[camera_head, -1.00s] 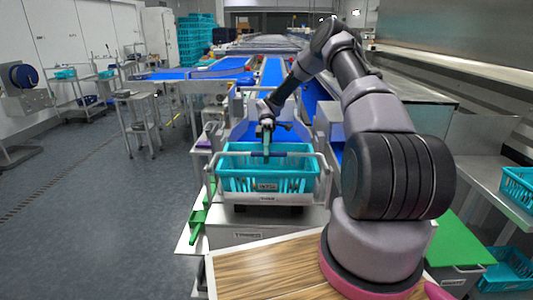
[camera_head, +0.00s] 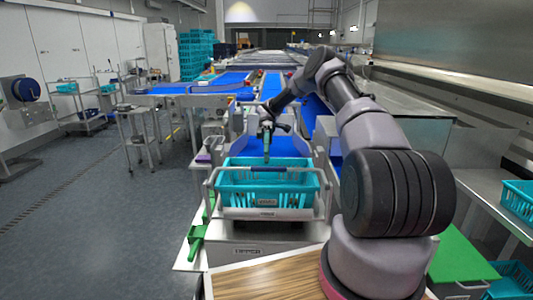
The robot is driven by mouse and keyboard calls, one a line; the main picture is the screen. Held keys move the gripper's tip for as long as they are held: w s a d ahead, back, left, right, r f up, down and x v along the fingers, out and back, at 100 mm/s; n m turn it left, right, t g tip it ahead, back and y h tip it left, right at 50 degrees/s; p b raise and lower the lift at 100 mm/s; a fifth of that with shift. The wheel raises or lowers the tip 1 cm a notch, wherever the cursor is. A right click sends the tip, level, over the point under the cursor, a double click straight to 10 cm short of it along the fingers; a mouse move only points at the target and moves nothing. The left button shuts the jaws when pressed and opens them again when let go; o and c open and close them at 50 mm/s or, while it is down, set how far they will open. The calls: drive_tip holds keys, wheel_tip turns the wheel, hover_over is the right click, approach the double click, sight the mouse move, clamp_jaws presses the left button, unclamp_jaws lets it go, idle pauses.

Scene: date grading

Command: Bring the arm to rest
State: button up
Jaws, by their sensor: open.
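My gripper (camera_head: 267,155) hangs at the end of my arm, over the back part of a teal crate (camera_head: 266,200). It points down, and nothing shows between its fingers, which look small at this distance. The crate sits in a grey metal frame on a machine with a small label plate. My arm arches from the lower right up and over to the crate. I cannot tell how far above the crate the fingertips are.
A blue conveyor (camera_head: 272,86) runs away behind the crate. A wooden top (camera_head: 262,279) lies in front. A green board (camera_head: 458,254) and teal baskets (camera_head: 518,199) are at right. The grey floor (camera_head: 90,220) at left is open. Tall teal crate stacks (camera_head: 196,52) stand far back.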

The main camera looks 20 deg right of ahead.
drive_tip(key=shift+r, duration=0.15)
drive_tip(key=s+r+m+t+h, duration=0.2)
drive_tip(key=s+r+m+t, duration=0.3)
drive_tip(key=r, duration=0.6)
drive_tip(key=s+r+m+t+h, duration=0.25)
drive_tip(key=s+r, duration=0.35)
drive_tip(key=r, duration=0.5)
drive_tip(key=s+r+m+t+y, duration=0.1)
drive_tip(key=s+r+m+t, duration=0.2)
drive_tip(key=s+m+t, duration=0.2)
drive_tip(key=s+r+m+t+y, duration=0.1)
drive_tip(key=s+r+m+t, duration=0.3)
drive_tip(key=s, duration=0.8)
drive_tip(key=m+t, duration=0.2)
drive_tip(key=t, duration=0.1)
drive_tip(key=shift+t, duration=0.25)
